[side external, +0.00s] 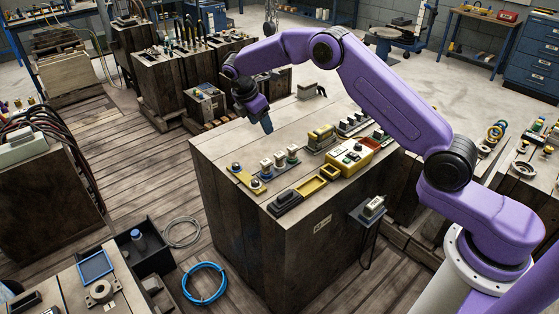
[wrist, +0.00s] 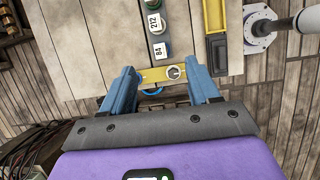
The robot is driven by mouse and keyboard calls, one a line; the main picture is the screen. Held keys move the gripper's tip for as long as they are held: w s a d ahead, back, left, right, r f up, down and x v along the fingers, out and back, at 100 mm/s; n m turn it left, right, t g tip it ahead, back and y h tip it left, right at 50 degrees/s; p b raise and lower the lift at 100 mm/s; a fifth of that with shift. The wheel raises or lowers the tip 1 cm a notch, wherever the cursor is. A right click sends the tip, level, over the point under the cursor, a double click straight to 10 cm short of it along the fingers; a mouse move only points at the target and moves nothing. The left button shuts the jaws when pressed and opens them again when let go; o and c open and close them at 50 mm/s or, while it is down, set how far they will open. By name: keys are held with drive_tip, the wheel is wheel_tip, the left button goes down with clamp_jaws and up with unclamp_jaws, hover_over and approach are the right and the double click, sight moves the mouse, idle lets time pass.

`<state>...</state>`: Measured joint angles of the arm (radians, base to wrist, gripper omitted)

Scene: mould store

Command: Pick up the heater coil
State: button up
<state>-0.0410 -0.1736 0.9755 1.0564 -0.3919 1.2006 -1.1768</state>
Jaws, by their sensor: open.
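My gripper (side external: 266,126) is above the left part of the wooden-sided bench (side external: 240,215), pointing down. In the wrist view its blue fingers (wrist: 165,84) are wide apart with nothing between them. I cannot tell which thing is the heater coil.
A black tray (side external: 286,203), a yellow tray (side external: 313,187) and a yellow control box (side external: 350,157) sit on the bench. A blue coiled hose (side external: 205,283) and a grey coil (side external: 182,232) lie on the floor. The bench's back-left top is mostly clear.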

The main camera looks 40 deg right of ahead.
drive_tip(key=w+d+f, duration=0.1)
drive_tip(key=d+f, duration=0.1)
hover_over(279, 154)
drive_tip(key=a, duration=0.2)
wheel_tip(279, 154, down, 10)
drive_tip(key=shift+s, duration=0.1)
drive_tip(key=shift+x, duration=3.05)
clamp_jaws()
